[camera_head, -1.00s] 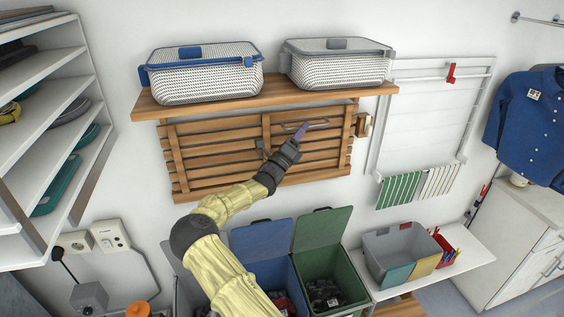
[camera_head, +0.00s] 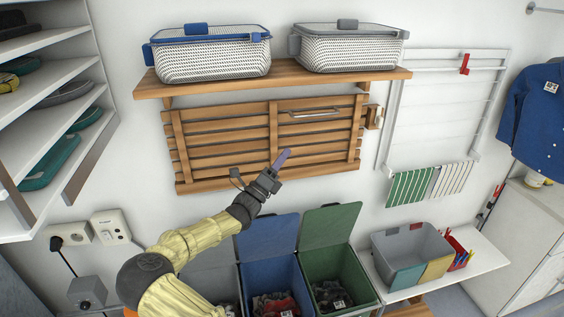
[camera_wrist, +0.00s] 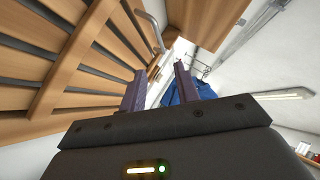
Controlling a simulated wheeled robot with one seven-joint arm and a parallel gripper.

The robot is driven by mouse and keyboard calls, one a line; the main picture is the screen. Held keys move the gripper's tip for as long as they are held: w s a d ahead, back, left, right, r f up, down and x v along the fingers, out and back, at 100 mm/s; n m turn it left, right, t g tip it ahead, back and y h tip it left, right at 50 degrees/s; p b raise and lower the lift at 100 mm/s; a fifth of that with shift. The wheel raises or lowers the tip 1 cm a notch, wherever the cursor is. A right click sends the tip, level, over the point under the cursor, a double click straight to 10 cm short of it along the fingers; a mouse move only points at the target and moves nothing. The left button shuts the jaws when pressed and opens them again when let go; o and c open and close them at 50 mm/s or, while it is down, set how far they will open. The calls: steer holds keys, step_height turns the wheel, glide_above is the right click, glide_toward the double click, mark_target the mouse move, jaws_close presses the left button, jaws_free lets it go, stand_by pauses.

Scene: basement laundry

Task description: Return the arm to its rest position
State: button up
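My gripper (camera_head: 281,158) is raised in front of the slatted wooden panel on the wall, below and left of the panel's metal handle. In the wrist view its two purple fingers (camera_wrist: 159,90) stand apart with nothing between them. My arm reaches up from the bottom left of the head view, bent at the elbow. The slatted panel (camera_head: 225,138) is upright against the wall under a wooden shelf. Its handle (camera_head: 315,113) is clear of my fingers and also shows in the wrist view (camera_wrist: 151,30).
Two lidded baskets, blue-trimmed (camera_head: 212,55) and grey-trimmed (camera_head: 350,50), stand on the shelf (camera_head: 290,83). Below my gripper are open blue (camera_head: 270,275) and green (camera_head: 335,270) bins. A grey box (camera_head: 410,255) sits at right; a shelf unit (camera_head: 60,75) stands at left.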

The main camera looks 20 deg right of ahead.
stand_by(0.3)
steer(key=s+d+f+m+g+y, duration=0.3)
steer(key=s+d+f+m+g, duration=0.4)
steer(key=s+d+m+g, duration=0.25)
steer(key=s+a+f+m+g+y, duration=0.1)
steer(key=s+f+m+g+y, duration=0.2)
steer(key=s+f+m+y, duration=0.55)
steer(key=s+a+r+m+t+y, duration=0.1)
steer(key=s+a+m+y, duration=0.4)
steer(key=a, duration=0.5)
steer(key=s+a+r+m+t+y, duration=0.2)
steer(key=s+a+m+y, duration=0.3)
steer(key=a+m, duration=0.5)
steer(key=shift+s+a+r+t, duration=0.3)
steer(key=shift+s+a+t, duration=0.45)
steer(key=shift+s, duration=0.25)
steer(key=shift+o, duration=0.5)
